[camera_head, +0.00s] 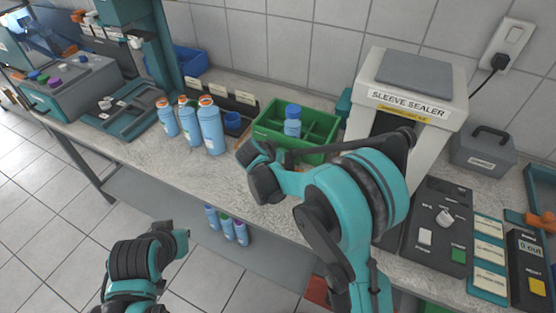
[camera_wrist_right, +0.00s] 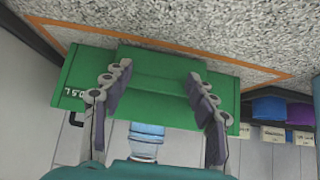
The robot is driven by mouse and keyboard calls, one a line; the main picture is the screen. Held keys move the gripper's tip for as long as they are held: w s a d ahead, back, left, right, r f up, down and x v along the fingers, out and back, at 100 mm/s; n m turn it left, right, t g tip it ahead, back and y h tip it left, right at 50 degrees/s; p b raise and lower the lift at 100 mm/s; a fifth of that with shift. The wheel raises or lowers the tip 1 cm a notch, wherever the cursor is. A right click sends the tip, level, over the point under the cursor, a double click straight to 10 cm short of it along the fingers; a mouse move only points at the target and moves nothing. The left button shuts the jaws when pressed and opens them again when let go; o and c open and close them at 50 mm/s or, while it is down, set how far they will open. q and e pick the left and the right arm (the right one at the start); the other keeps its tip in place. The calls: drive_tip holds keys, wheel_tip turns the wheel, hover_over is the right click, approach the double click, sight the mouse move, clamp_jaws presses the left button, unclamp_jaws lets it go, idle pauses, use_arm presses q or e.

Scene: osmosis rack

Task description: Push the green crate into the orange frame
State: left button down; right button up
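Several blue bottles (camera_head: 211,130) stand left of the crate, near a labelled rack (camera_head: 232,100). The sleeve sealer (camera_head: 425,85) stands close to the right of it. A control panel (camera_head: 435,220) lies farther right. More bottles (camera_head: 226,226) show below the bench top.

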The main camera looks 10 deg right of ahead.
drive_tip(key=shift+w+d, duration=0.7)
drive_tip(key=shift+w, duration=0.35)
drive_tip(key=s+a+r+p, duration=0.1)
drive_tip(key=s, duration=0.1)
drive_tip(key=s+a+r, duration=0.1)
drive_tip(key=s, duration=0.1)
drive_tip(key=s+a+r+p, duration=0.1)
drive_tip(key=s+a+r, duration=0.1)
drive_tip(key=shift+p, duration=0.3)
